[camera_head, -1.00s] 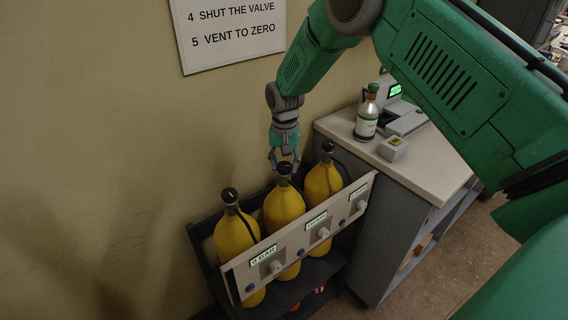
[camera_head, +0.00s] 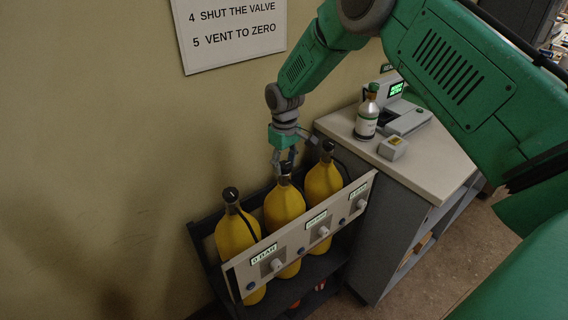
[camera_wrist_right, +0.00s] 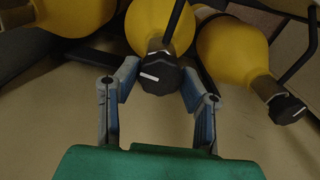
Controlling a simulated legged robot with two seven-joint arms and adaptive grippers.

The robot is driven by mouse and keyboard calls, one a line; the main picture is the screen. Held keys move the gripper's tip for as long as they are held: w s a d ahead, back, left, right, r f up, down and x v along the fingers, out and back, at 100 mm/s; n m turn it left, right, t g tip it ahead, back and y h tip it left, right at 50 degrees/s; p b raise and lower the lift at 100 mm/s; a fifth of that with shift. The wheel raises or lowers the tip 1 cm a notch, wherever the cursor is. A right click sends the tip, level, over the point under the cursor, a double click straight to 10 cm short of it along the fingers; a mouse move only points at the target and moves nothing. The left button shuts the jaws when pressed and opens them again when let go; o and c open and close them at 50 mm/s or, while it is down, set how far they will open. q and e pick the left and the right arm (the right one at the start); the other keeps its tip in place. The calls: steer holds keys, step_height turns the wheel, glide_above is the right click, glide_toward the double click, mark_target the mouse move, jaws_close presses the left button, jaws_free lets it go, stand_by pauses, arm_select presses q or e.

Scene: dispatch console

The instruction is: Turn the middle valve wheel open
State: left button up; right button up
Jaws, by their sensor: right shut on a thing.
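Three yellow cylinders stand in a dark rack, each topped by a black valve wheel. My right gripper (camera_head: 285,162) comes down from above, shut on the middle valve wheel (camera_head: 286,171) on the middle cylinder (camera_head: 284,207). In the right wrist view its two fingers (camera_wrist_right: 160,88) flank the middle wheel (camera_wrist_right: 158,76), which has a white mark on its face. The left wheel (camera_head: 230,194) and right wheel (camera_head: 327,147) are free of the gripper. My left gripper is not in view.
A grey panel (camera_head: 297,245) with small displays and knobs fronts the rack (camera_head: 197,240). A counter (camera_head: 430,160) at right bears a bottle (camera_head: 367,118), a small grey box (camera_head: 393,148) and a device with a green screen. A wall sign (camera_head: 232,35) hangs behind.

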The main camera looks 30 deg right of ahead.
mark_target(284, 163)
steer(key=shift+w+r+n, duration=0.15)
steer(key=shift+n, duration=0.6)
steer(key=shift+w+r+n, duration=0.1)
steer(key=shift+n, duration=0.65)
steer(key=o, duration=1.1)
steer(key=shift+o, duration=0.2)
steer(key=shift+f, duration=0.15)
steer(key=shift+s, duration=0.1)
steer(key=shift+r, duration=0.2)
step_height(284, 163, up, 12)
steer(key=shift+f, duration=0.25)
